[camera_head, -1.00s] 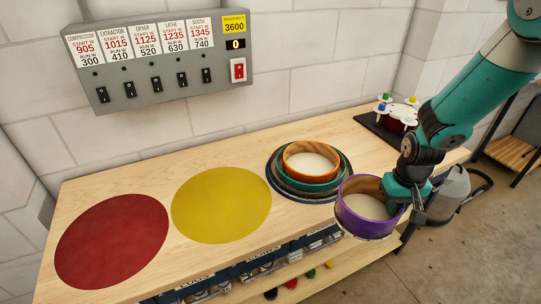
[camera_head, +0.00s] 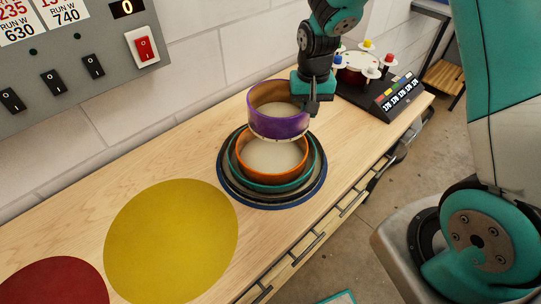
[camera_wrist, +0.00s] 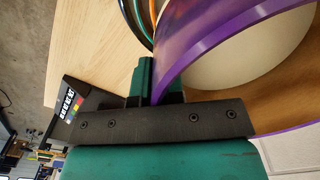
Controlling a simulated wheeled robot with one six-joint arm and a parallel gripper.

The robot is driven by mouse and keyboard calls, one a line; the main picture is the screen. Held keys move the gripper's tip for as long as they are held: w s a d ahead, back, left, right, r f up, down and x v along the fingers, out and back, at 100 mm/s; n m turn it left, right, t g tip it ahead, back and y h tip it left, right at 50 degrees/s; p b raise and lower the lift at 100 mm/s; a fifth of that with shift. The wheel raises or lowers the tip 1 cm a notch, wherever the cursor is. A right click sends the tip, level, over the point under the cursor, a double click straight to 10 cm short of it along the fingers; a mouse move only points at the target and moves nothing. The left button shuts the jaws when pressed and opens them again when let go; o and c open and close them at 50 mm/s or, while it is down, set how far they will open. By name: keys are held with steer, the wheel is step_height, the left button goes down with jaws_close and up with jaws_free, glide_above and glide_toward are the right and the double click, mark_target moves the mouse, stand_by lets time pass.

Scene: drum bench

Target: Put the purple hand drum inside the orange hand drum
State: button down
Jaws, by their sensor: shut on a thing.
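The purple hand drum (camera_head: 279,126) is held above the orange hand drum (camera_head: 271,174), set a little toward the back of it in the head view. My gripper (camera_head: 311,104) is shut on the right side of the purple drum's wall. The orange drum sits inside a teal drum (camera_head: 312,170) within larger dark and blue rims. In the wrist view the purple drum (camera_wrist: 225,40) fills the upper right, with its wall between my fingers. The orange rim (camera_wrist: 153,12) shows only as a thin strip there. The gap between the two drums is hard to judge.
A yellow disc (camera_head: 170,242) and a red disc (camera_head: 50,285) lie on the wooden bench (camera_head: 190,160) to the left. A black device with colored knobs (camera_head: 385,100) stands at the right. A grey switch panel (camera_head: 75,60) is on the wall.

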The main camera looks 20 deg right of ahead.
steer(key=s+a+r+m+b, duration=0.3)
steer(key=a+r+m+b, duration=0.2)
steer(key=r+m+b, duration=0.25)
steer(key=m+p, duration=0.2)
glide_toward(292, 158)
steer(key=s, duration=0.1)
steer(key=s+a+f, duration=0.1)
steer(key=s, duration=0.1)
steer(key=s+a+f, duration=0.1)
steer(key=shift+s+a+f, duration=0.1)
steer(key=shift+s+a, duration=0.05)
steer(key=shift+f, duration=0.3)
steer(key=shift+f+b, duration=0.4)
steer(key=shift+f, duration=0.1)
steer(key=shift+f, duration=0.15)
